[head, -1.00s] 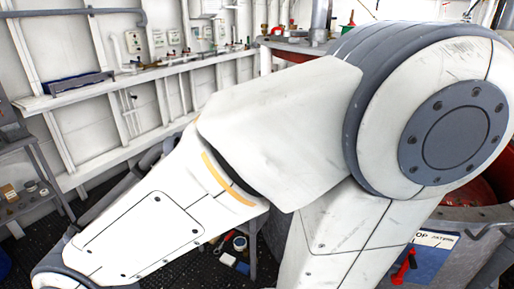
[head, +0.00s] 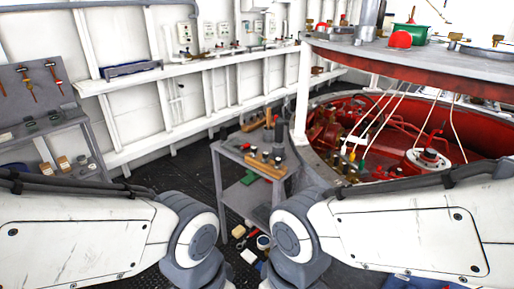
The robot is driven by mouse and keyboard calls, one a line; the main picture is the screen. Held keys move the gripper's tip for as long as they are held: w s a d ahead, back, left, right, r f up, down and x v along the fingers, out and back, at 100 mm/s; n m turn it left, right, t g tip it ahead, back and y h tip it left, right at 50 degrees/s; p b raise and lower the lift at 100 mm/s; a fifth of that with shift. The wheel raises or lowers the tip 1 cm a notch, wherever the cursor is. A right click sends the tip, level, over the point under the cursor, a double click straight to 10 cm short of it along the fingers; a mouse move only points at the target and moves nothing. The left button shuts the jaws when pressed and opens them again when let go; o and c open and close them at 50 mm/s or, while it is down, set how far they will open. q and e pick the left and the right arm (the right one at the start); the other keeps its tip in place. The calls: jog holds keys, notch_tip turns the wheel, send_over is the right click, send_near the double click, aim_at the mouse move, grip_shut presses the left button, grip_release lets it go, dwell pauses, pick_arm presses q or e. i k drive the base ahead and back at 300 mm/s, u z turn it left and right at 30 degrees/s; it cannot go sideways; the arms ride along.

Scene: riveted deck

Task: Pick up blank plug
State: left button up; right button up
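I cannot pick out a blank plug with certainty. Several small dark and brass-coloured fittings (head: 352,160) stand on the near rim of the red machine well, too small to name. More small parts (head: 408,40) stand on the grey round top above the well. Both my arms cross the bottom of the head view, bending down near the middle. My left and right grippers are below the frame, so whether they are open or shut does not show.
A small grey cart (head: 232,152) with a wooden tool block (head: 264,165) stands in the middle. The red well (head: 325,125) lies right, under the grey round top (head: 350,50). A tool rack (head: 40,95) stands left. Loose items (head: 250,240) lie on the dark floor.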

aim_at(243, 147)
jog(key=z, duration=0.55)
jog(key=i, duration=1.35)
jog(key=u, duration=0.65)
jog(key=i, duration=0.75)
jog(key=u, duration=0.75)
